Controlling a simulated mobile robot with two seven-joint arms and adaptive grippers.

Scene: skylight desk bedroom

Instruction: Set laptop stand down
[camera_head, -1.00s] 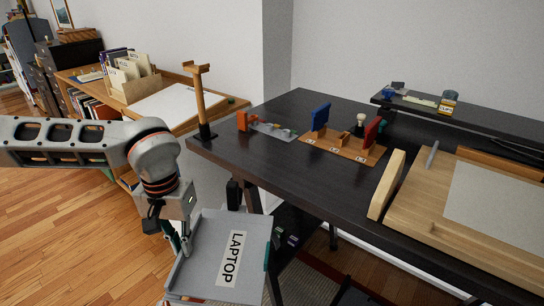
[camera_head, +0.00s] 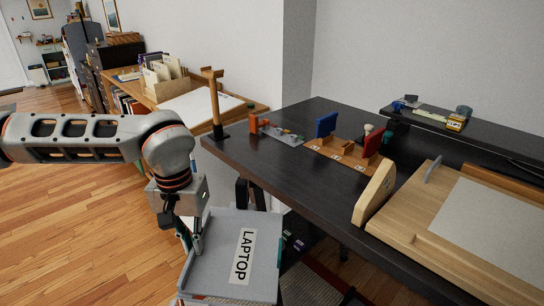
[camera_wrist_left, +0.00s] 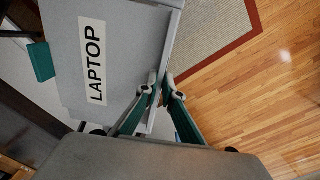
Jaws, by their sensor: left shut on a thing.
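The laptop stand (camera_head: 222,262) is a grey tray with a white LAPTOP label, low in front of the dark desk's left end. My left gripper (camera_head: 194,250) is shut on its left edge. In the left wrist view, the fingers (camera_wrist_left: 160,92) pinch the raised lip of the laptop stand (camera_wrist_left: 135,35). The stand's underside and what lies below it are mostly hidden. My right gripper is not in view.
The dark desk (camera_head: 290,188) carries a brown organizer (camera_head: 340,150), a wooden phone-like post stand (camera_head: 214,105) at its left corner, and a wooden drawing board (camera_head: 450,230) at right. The desk's front left top is clear. Wood floor (camera_head: 80,220) lies open at left.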

